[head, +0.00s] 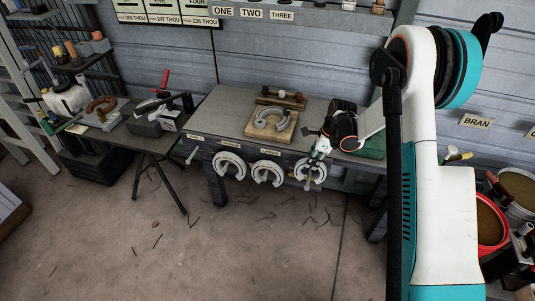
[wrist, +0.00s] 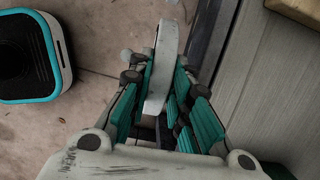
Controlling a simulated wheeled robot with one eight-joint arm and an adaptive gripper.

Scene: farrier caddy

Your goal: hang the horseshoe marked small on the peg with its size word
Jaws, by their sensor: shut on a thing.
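My gripper (head: 316,158) is shut on a grey horseshoe (head: 311,172) at the right of the bench's front edge. In the wrist view the horseshoe (wrist: 165,60) stands edge-on between the teal finger pads (wrist: 155,95); its size word cannot be read. Two similar horseshoes, one at the left (head: 230,168) and one at the right (head: 267,174), hang on the bench front below small labels. The leftmost peg (head: 192,156) is bare, under a label (head: 196,138) that seems to read SMALL. Whether the held horseshoe touches a peg is unclear.
Another horseshoe (head: 272,121) lies on a wooden board (head: 258,132) on the bench top (head: 226,106). A side table (head: 135,140) with tools stands at left. A red bucket (head: 490,225) stands at right.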

